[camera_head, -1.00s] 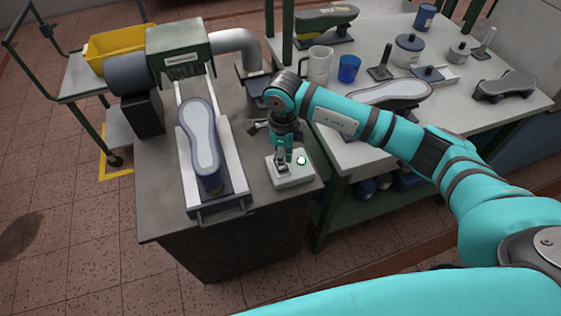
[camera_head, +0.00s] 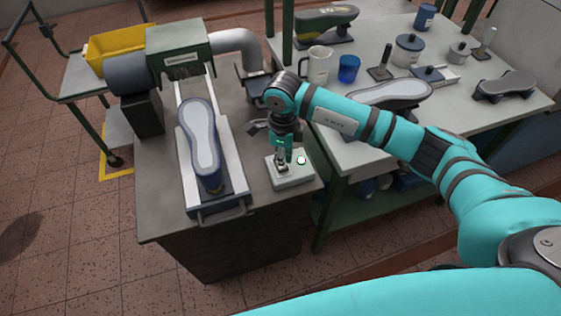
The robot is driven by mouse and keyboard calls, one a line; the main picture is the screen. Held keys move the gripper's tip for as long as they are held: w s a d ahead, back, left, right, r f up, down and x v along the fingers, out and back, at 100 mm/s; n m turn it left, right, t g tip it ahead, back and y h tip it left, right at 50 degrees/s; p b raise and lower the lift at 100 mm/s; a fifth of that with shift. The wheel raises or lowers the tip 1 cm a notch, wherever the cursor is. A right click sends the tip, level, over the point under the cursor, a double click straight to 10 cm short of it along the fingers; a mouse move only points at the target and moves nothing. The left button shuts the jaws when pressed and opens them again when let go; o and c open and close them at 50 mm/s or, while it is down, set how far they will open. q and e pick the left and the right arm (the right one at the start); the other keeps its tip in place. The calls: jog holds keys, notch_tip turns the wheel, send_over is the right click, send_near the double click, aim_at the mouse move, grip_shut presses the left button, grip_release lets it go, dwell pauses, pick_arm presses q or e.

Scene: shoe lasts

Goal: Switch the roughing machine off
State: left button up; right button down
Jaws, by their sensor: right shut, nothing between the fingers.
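The roughing machine (camera_head: 178,48) stands on a grey bench, with a green head, a dark motor and a pale duct. A shoe last (camera_head: 201,135) lies sole up on its slide carriage (camera_head: 234,186). A small white switch box (camera_head: 292,178) sits on the bench to the right of the carriage. A pale green-white round lamp or button (camera_head: 301,160) shows on its right side. My right gripper (camera_head: 283,169) is shut and empty, pointing down at the left part of the box top. The fingertips cover that part, and I cannot tell whether they touch it. My left gripper is not in view.
A second table (camera_head: 440,120) at the right holds a clear jug (camera_head: 318,66), a blue cup (camera_head: 349,68), a blue-grey pot (camera_head: 408,50) and several lasts. A yellow bin (camera_head: 112,48) rests on a cart at the left. The bench front beside the carriage is clear.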

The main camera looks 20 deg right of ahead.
aim_at(283, 167)
jog(key=shift+f+b, duration=1.15)
jog(key=shift+f, duration=0.25)
dwell(0.4)
jog(key=shift+s+r, duration=0.1)
jog(key=shift+r+p, duration=0.6)
jog(key=shift+r, duration=0.25)
jog(key=shift+r+p, duration=1.3)
jog(key=shift+r, duration=1.35)
